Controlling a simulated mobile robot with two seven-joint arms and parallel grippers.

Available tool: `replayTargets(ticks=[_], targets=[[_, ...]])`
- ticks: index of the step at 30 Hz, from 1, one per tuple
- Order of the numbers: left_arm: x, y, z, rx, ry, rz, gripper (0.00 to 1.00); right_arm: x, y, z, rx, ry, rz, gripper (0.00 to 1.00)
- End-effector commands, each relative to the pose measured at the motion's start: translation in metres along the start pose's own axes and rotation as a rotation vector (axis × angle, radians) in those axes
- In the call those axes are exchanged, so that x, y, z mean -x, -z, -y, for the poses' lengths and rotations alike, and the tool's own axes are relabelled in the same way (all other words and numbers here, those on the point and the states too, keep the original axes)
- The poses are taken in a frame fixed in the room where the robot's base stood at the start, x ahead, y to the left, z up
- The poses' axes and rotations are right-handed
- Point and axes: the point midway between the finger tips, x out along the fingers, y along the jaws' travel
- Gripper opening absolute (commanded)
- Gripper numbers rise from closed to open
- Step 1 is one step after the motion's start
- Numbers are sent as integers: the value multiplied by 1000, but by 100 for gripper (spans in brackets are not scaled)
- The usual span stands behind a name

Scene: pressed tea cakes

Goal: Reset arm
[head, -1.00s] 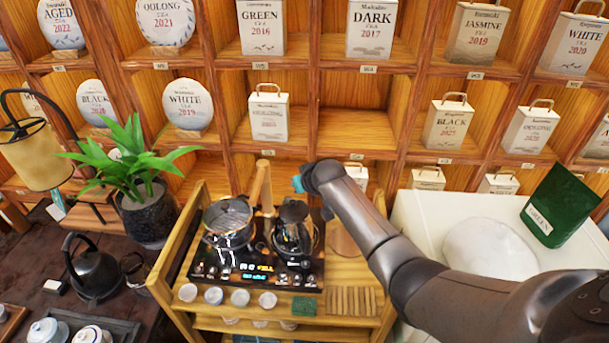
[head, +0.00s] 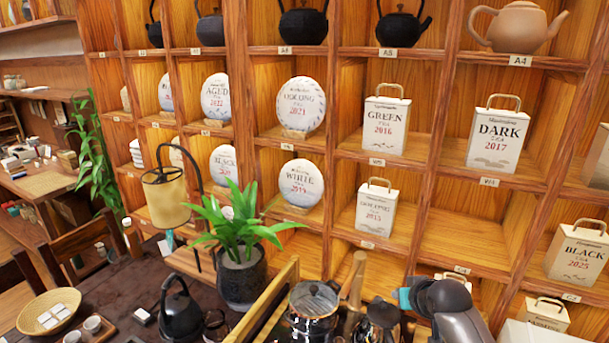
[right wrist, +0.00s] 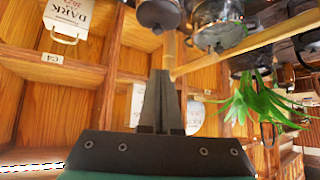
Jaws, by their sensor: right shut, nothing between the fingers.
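My right arm comes in at the bottom right of the head view, with only its dark wrist and a teal part of the right gripper (head: 403,299) showing, in front of the wooden shelf and beside the dark pot (head: 381,318). Its fingers are hard to make out there. In the right wrist view the dark fingers of the right gripper (right wrist: 163,78) are together and empty, with shelf compartments behind them. My left gripper is in neither view.
The shelf (head: 333,148) holds tea cakes, tea tins and teapots. A glass pot (head: 314,303) stands near the gripper. A potted plant (head: 241,280), black kettle (head: 181,312) and lamp (head: 166,199) stand to the left. One compartment (head: 460,238) beyond the gripper is bare.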

Motion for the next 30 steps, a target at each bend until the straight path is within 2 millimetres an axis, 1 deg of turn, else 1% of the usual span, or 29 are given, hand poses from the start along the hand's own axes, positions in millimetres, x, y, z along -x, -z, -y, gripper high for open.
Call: replayTargets(ticks=[1,2,3,5,6,8,9,11,12,13,15,18,24,30], targets=[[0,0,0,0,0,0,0,4,-19,10,19,9,28,0],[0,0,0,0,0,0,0,8,-31,15,32,12,46,0],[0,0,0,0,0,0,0,14,-48,23,50,18,73,0],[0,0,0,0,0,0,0,26,-76,36,80,27,115,0],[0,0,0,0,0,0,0,36,-94,44,99,34,143,0],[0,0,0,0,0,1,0,51,-120,54,124,40,187,0],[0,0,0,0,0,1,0,63,-136,60,138,46,214,0],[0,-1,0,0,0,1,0,81,-158,68,157,52,254,0],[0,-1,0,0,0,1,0,94,-172,73,168,55,279,0],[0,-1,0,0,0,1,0,103,-181,76,174,57,296,0],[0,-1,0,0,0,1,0,122,-198,81,185,60,331,0],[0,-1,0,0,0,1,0,145,-216,86,195,64,370,0],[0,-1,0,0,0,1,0,184,-241,91,204,66,432,0],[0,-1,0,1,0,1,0,218,-259,93,205,65,485,0]])
